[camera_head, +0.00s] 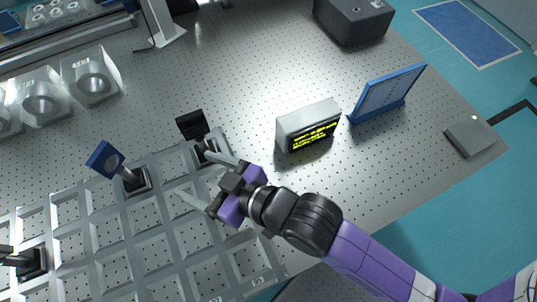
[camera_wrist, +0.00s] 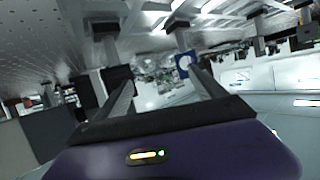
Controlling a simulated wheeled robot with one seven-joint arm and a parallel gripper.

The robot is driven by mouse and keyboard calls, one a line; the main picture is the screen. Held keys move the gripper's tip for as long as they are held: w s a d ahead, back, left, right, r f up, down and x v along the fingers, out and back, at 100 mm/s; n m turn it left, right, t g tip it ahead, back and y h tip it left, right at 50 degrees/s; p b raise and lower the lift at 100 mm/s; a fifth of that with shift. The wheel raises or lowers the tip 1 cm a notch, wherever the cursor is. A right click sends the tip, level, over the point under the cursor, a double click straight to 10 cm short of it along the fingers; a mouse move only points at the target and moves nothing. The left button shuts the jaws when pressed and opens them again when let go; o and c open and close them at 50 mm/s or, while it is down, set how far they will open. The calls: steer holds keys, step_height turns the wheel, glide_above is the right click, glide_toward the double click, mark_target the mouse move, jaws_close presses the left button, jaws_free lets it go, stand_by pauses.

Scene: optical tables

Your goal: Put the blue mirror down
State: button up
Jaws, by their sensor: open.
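The blue mirror (camera_head: 105,159) is a blue square plate with a round pale face, on a post with a dark base. It stands, with its base in a compartment of the grey grid rack (camera_head: 122,226), in the rack's far part. It also shows in the wrist view (camera_wrist: 184,63), past the fingers. My gripper (camera_head: 193,173) is open, with nothing between its fingers. It is above the rack, to the right of the mirror and apart from it. The fingers point toward the left.
A black square-plated mount (camera_head: 191,124) stands at the rack's far right corner, close to one fingertip. A grey display box (camera_head: 308,126) and a blue upright panel (camera_head: 387,92) stand to the right. Grey round-fronted units (camera_head: 91,76) stand at the far left. The table's middle is clear.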

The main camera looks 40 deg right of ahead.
steer(key=s+d+m+h, duration=0.1)
steer(key=s+d, duration=0.3)
steer(key=s, duration=0.3)
steer(key=s+d+r+t+h, duration=0.1)
steer(key=s+d, duration=0.3)
steer(key=s, duration=0.4)
steer(key=s+d+r+m+h, duration=0.1)
steer(key=s+d+h, duration=0.1)
steer(key=s+d, duration=0.2)
steer(key=s, duration=0.3)
steer(key=shift+s+d+m, duration=0.2)
steer(key=shift+d+m, duration=0.1)
